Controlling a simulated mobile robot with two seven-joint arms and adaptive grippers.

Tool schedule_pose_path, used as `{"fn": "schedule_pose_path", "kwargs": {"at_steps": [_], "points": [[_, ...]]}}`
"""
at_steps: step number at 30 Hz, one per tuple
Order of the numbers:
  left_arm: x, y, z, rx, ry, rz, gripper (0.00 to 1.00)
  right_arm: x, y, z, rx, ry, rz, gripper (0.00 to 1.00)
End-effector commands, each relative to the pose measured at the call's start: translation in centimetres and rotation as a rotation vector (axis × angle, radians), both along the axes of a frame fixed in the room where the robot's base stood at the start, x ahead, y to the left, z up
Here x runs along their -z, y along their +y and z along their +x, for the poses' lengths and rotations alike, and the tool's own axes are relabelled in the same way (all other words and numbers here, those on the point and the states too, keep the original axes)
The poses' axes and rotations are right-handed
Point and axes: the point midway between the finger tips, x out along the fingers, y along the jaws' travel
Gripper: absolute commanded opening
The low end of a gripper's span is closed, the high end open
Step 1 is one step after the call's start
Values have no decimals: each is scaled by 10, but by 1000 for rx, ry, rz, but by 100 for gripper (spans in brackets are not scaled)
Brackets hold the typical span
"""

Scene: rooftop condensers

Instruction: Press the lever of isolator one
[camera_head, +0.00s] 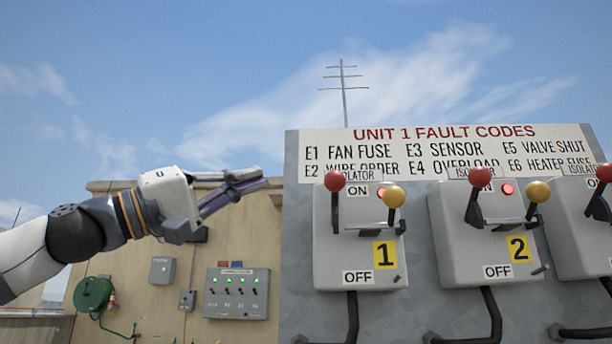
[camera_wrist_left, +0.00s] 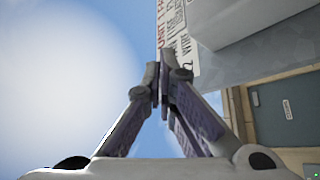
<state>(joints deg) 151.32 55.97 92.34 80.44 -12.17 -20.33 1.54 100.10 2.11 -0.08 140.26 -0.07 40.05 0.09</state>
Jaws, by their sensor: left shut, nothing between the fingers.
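Isolator one (camera_head: 330,250) is a grey box with a yellow "1" label on the grey panel at the right in the head view. A lever with a red knob (camera_head: 334,181) stands up at its left side, beside the ON label. A second, shorter lever with a yellow knob (camera_head: 393,196) stands at its right side. A red lamp shows between them. My left gripper (camera_head: 255,181) is shut and empty, in the air left of the red knob and apart from it. It also shows in the left wrist view (camera_wrist_left: 160,82), where no lever is visible. My right gripper is out of view.
Isolator two (camera_head: 460,250) stands right of isolator one, with a third box partly cut off. A fault code sign (camera_head: 445,133) runs above them. A small switch box (camera_head: 237,293) hangs on the beige wall. Open air lies between gripper and panel.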

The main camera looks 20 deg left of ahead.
Motion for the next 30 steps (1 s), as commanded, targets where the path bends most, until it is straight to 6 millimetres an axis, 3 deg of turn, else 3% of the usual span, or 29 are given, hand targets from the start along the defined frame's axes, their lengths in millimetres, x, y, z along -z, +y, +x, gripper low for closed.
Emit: {"fn": "schedule_pose_path", "kwargs": {"at_steps": [8,22,30], "points": [[-5,-8,5,1,0,1,0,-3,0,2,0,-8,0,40],[-50,-72,51,2,-4,0,0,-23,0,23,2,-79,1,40],[-24,-84,36,0,-1,1,0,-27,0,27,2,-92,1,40]]}}
